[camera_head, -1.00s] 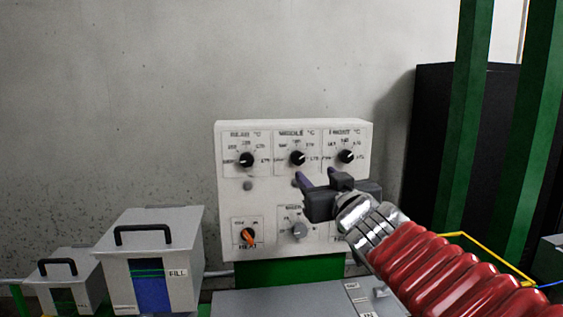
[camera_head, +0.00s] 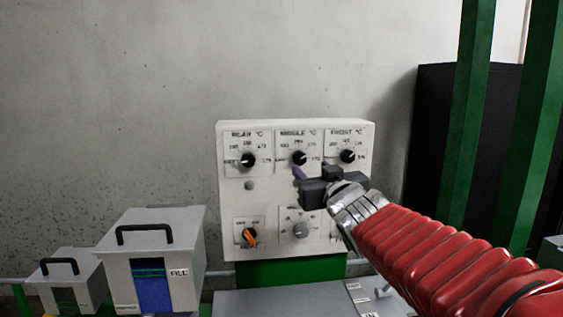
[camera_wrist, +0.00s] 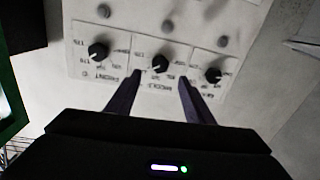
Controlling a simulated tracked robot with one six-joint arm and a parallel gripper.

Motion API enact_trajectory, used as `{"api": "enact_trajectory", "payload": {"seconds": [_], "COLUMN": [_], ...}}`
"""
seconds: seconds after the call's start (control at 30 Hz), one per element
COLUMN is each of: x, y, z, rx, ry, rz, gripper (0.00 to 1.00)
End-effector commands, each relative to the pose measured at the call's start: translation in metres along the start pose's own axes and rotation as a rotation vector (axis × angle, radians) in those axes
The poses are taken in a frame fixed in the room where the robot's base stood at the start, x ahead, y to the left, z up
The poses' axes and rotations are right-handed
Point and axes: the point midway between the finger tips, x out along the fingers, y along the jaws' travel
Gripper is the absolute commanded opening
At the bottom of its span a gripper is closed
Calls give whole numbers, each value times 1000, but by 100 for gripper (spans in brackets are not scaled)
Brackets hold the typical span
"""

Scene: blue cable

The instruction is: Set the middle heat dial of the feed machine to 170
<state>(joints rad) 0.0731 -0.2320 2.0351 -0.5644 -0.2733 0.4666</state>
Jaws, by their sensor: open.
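The white control panel (camera_head: 275,198) of the feed machine stands against the wall. Its middle heat dial (camera_head: 299,158) is a black knob in the top row, between the rear dial (camera_head: 247,160) and the front dial (camera_head: 348,156). The scale numbers are too blurred to read its setting surely. My gripper (camera_head: 310,172) is open in front of the panel, just below the middle dial. In the wrist view the panel appears upside down; the middle dial (camera_wrist: 160,63) lies beyond and between the spread fingers (camera_wrist: 160,88), apart from them.
Below are an orange-handled switch (camera_head: 249,236) and a grey knob (camera_head: 300,230). Lidded grey boxes (camera_head: 180,252) stand at the left. A grey surface (camera_head: 275,303) lies under the panel. Green posts (camera_head: 463,120) and a dark cabinet (camera_head: 430,140) stand at the right.

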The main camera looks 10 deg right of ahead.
Motion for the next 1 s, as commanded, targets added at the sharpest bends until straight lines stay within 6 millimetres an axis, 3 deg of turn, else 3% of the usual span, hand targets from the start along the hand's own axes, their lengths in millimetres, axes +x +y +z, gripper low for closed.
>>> {"api": "enact_trajectory", "payload": {"seconds": [0.7,1.0], "x": [77,91], "y": [0,0], "z": [0,1], "rx": [0,1], "ry": [0,0], "rz": [-1,0], "gripper": [48,48]}}
